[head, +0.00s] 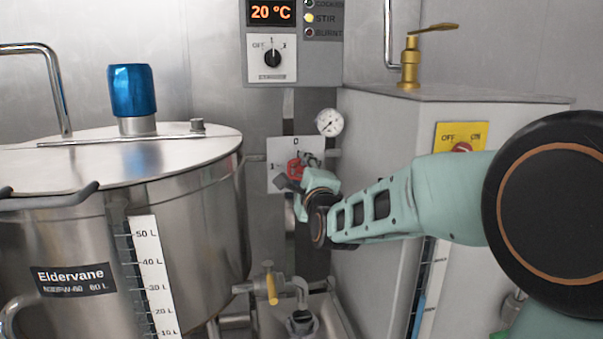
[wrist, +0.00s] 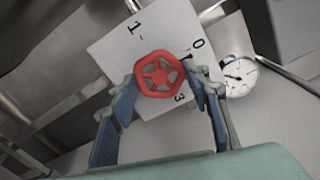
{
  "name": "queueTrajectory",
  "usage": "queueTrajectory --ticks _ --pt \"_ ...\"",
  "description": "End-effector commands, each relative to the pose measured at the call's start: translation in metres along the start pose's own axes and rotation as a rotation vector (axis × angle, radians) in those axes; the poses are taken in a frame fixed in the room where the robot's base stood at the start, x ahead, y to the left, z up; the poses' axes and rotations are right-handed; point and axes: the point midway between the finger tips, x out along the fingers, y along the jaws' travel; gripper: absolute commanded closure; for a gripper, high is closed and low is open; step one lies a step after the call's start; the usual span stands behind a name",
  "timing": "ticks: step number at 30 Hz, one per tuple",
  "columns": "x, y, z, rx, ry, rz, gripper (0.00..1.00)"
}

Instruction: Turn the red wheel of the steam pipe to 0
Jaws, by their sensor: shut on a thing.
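The red wheel (wrist: 159,74) of the steam pipe sits in front of a white scale plate (wrist: 112,50) marked 0, 1 and 3 in the wrist view. My gripper (wrist: 163,85) has one blue-padded finger on each side of the wheel and is shut on its rim. In the head view the red wheel (head: 295,168) is partly hidden by my gripper (head: 294,182). The 0 on the plate (head: 281,158) is at the top and the 1 at the left. I cannot tell which number the wheel points to.
A round pressure gauge (head: 329,122) is just above right of the plate. A large steel kettle (head: 190,215) stands close on the left. A grey cabinet (head: 365,130) stands on the right, and a brass-handled tap (head: 271,286) is below.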

Motion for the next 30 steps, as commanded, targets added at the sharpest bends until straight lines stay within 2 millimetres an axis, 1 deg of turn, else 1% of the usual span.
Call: queueTrajectory --ticks 1,2,6,7,17,20,30 --pt "0.000 0.000 0.000 0.004 0.000 -0.001 0.80" --pt "0.000 0.000 0.000 0.004 0.000 -0.001 0.55" --pt "0.000 0.000 0.000 0.002 0.000 -0.001 0.40" --pt "0.000 0.000 0.000 0.002 0.000 -0.001 0.39" --pt "-0.003 0.000 0.000 0.000 0.000 0.000 0.39" --pt "-0.011 -0.001 0.000 -0.001 0.000 -0.001 0.39" --pt "-0.058 -0.001 0.000 -0.002 0.000 -0.002 0.39"
